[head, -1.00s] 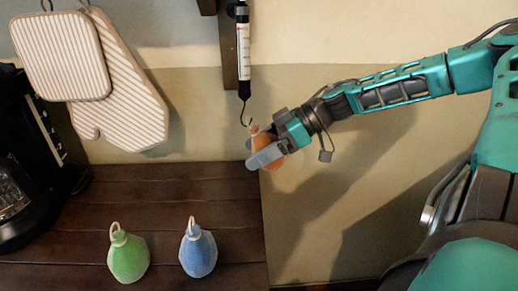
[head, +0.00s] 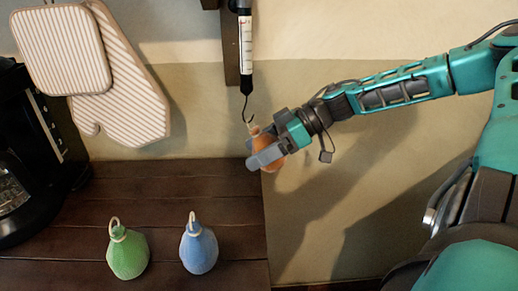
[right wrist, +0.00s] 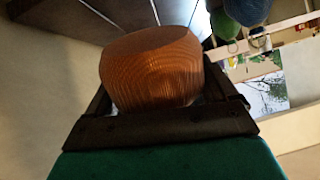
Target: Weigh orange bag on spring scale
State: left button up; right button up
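The orange bag (head: 272,153) is held between the fingers of my right gripper (head: 262,155), just below the spring scale's hook. Its pale loop (head: 254,128) stands up close under the hook (head: 248,115); I cannot tell whether they touch. The orange bag also fills the middle of the right wrist view (right wrist: 155,70), with the right gripper's dark fingers (right wrist: 155,110) on either side of it. The spring scale (head: 245,45) hangs upright, with a white, marked body. My left gripper is not in view.
A green bag (head: 128,255) and a blue bag (head: 199,250) stand on the dark wooden counter (head: 180,190). A black coffee machine (head: 30,160) is at the left. A striped pot holder (head: 65,50) and oven mitt (head: 135,95) hang on the wall.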

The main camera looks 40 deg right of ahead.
jog(key=shift+o, duration=1.1)
pick_arm(q)
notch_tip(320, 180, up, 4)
jog(key=p, duration=0.3)
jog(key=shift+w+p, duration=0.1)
jog(key=shift+p, duration=0.25)
pick_arm(e)
jog(key=v, duration=1.3)
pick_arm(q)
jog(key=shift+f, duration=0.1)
